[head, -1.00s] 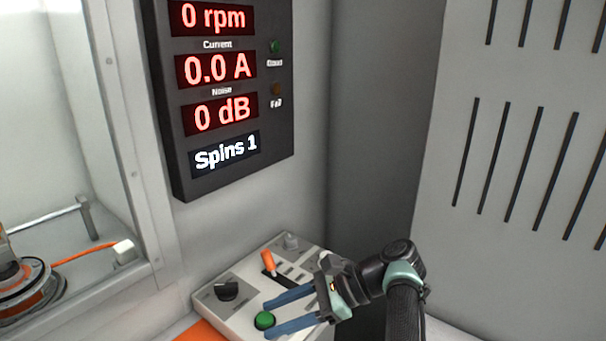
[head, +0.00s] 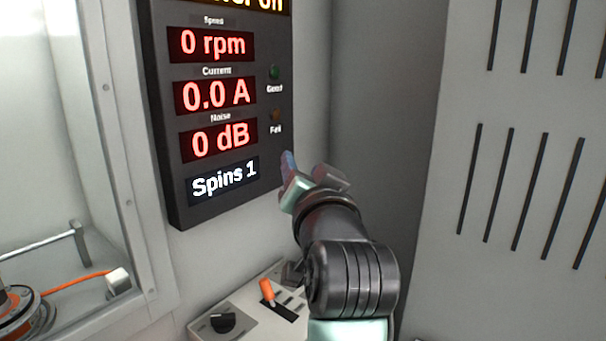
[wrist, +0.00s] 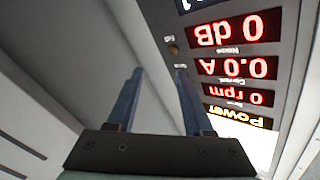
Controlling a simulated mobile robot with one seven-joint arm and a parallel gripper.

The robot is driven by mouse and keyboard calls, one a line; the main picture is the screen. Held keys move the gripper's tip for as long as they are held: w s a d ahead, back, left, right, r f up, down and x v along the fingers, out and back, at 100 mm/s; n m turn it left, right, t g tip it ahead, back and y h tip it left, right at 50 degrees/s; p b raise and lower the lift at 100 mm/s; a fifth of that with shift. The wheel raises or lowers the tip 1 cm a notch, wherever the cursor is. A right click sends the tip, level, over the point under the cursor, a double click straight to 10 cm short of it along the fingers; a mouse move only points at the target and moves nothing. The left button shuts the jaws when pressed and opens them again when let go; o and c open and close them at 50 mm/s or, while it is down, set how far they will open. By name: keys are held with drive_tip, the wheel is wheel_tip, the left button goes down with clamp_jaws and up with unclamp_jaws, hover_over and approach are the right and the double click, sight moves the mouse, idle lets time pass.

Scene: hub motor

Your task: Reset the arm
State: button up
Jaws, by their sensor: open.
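My gripper (head: 288,165) is raised in front of the wall beside the right edge of the display panel (head: 182,205). In the wrist view my gripper (wrist: 158,75) shows two blue fingers spread apart with nothing between them. The display panel also shows upside down in the wrist view (wrist: 185,45). It reads 0 rpm, 0.0 A, 0 dB and Spins 1. My arm covers the right part of the control box (head: 245,322), and its green button is not in view.
The control box carries a black knob (head: 223,322) and an orange-tipped lever (head: 267,290). A glazed enclosure at left holds a motor with an orange cable (head: 75,280). A slotted grey cabinet (head: 520,180) stands at right.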

drive_tip(key=s+r+n+t+h+p, duration=0.3)
drive_tip(key=s+r+t, duration=0.6)
drive_tip(key=s+r, duration=1.25)
wheel_tip(320, 180, up, 16)
drive_tip(key=s+n+p, duration=0.1)
drive_tip(key=p, duration=1.6)
drive_tip(key=shift+s+a, duration=0.15)
drive_tip(key=shift+s, duration=0.1)
drive_tip(key=shift+f, duration=0.1)
